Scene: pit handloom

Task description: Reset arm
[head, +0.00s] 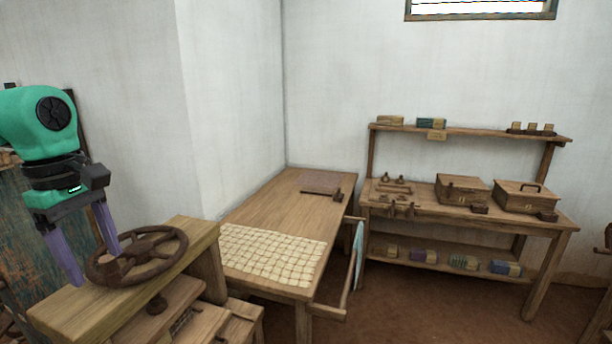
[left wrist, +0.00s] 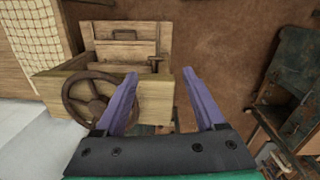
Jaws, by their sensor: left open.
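My left gripper (head: 88,245) comes in from the left on a green arm in the head view, with two purple fingers pointing down. The fingers are apart and nothing is between them. They are close to a dark brown spoked handwheel (head: 137,256) on a thick wooden beam (head: 75,303). I cannot tell whether a finger touches the wheel's rim. In the left wrist view the open fingers (left wrist: 160,98) reach forward, with the handwheel (left wrist: 92,97) to the left of them. My right gripper is not in view.
A wooden table (head: 262,201) with a pale grid of squares (head: 270,254) stands in the middle. A shelved bench (head: 420,208) holds two wooden boxes (head: 462,188) (head: 524,196) and small tools. Brown floor (head: 430,310) is open in front of the bench.

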